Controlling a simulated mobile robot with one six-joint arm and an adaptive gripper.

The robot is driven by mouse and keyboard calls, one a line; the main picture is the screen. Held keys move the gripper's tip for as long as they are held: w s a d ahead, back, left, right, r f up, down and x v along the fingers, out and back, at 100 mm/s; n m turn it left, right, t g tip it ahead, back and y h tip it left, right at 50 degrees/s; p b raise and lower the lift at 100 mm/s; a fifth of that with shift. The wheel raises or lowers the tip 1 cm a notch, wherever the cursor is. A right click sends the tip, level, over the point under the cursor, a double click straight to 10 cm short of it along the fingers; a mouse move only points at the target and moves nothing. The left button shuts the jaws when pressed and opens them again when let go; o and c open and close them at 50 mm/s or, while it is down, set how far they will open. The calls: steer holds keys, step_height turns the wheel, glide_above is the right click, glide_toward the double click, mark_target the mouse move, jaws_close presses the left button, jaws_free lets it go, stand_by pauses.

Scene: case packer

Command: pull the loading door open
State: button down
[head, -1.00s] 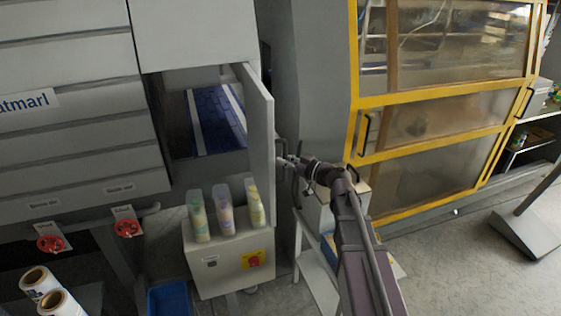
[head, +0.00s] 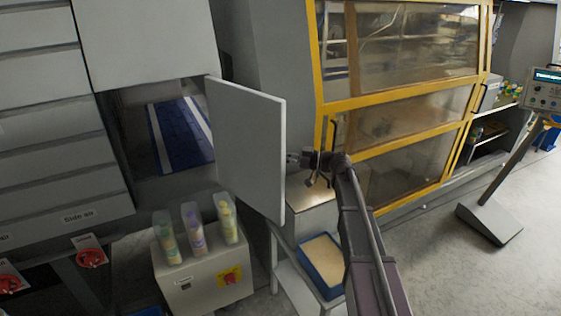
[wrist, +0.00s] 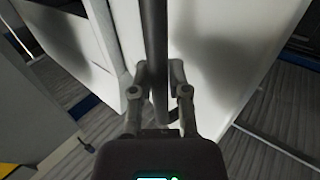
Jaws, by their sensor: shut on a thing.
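The loading door (head: 248,150) is a pale grey panel standing open, swung outward to the right of its opening (head: 125,155). Its inner face shows in the head view. My gripper (head: 297,160) is at the far side of the door, near its free edge. In the wrist view, my gripper (wrist: 157,80) is shut on a dark upright bar, the door handle (wrist: 153,35), in front of the pale door panel (wrist: 225,45). In the head view the handle is mostly hidden behind the door.
A blue conveyor belt (head: 178,135) lies inside the opening. Below it, several bottles (head: 194,229) stand on a grey box (head: 204,278). A blue tray (head: 322,262) sits beneath my arm. A yellow-framed machine (head: 318,75) stands behind, and a control stand (head: 490,222) at the right. Floor between is clear.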

steer(key=shift+w, duration=0.15)
steer(key=c, duration=0.6)
jaws_free()
steer(key=shift+d, duration=0.15)
steer(key=s+d, duration=0.2)
steer(key=d, duration=0.9)
steer(key=shift+s+d, duration=0.2)
steer(key=shift+d, duration=0.05)
steer(key=shift+w, duration=0.1)
